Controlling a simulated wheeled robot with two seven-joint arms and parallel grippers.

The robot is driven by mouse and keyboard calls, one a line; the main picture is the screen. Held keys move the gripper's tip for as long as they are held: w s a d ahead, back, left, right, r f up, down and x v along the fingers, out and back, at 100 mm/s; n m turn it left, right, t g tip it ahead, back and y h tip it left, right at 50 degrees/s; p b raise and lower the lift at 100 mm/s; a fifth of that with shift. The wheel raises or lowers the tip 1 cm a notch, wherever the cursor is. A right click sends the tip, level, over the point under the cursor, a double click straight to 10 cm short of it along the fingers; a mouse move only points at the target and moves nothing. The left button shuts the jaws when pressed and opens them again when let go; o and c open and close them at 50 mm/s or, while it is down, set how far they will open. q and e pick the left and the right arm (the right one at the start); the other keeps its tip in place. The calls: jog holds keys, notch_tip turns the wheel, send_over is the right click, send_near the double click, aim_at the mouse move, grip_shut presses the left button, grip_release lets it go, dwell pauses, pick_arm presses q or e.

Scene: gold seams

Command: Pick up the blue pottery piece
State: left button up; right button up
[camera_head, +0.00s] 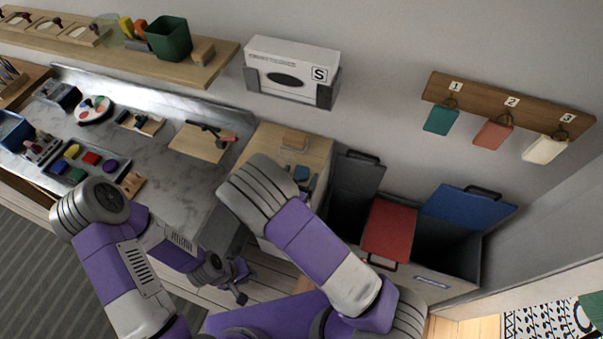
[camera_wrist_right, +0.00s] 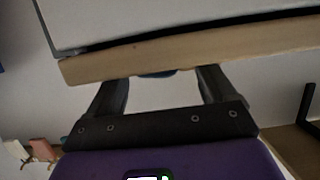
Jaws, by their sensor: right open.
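A small blue piece (camera_head: 302,173), which looks like the blue pottery piece, sits on the light wooden cabinet top (camera_head: 318,150), just right of my right forearm's end. In the right wrist view a sliver of something dark blue (camera_wrist_right: 157,74) shows below a wooden edge (camera_wrist_right: 180,48), between the fingertips; most of it is hidden. My right gripper (camera_wrist_right: 160,85) is open, with nothing visibly clamped; in the head view my own arm hides it. My left gripper (camera_head: 238,283) hangs low in front of the counter, away from the blue piece; its jaw gap is unclear.
A wooden block (camera_head: 295,139) is behind the blue piece. Right of the cabinet stand bins with a red lid (camera_head: 389,230) and a blue lid (camera_head: 468,207). The marble counter (camera_head: 170,187) holds trays and tools at left. A wall shelf (camera_head: 215,64) and white box (camera_head: 290,62) are above.

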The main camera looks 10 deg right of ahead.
jog(key=c, duration=1.2)
jog(key=shift+r, duration=0.1)
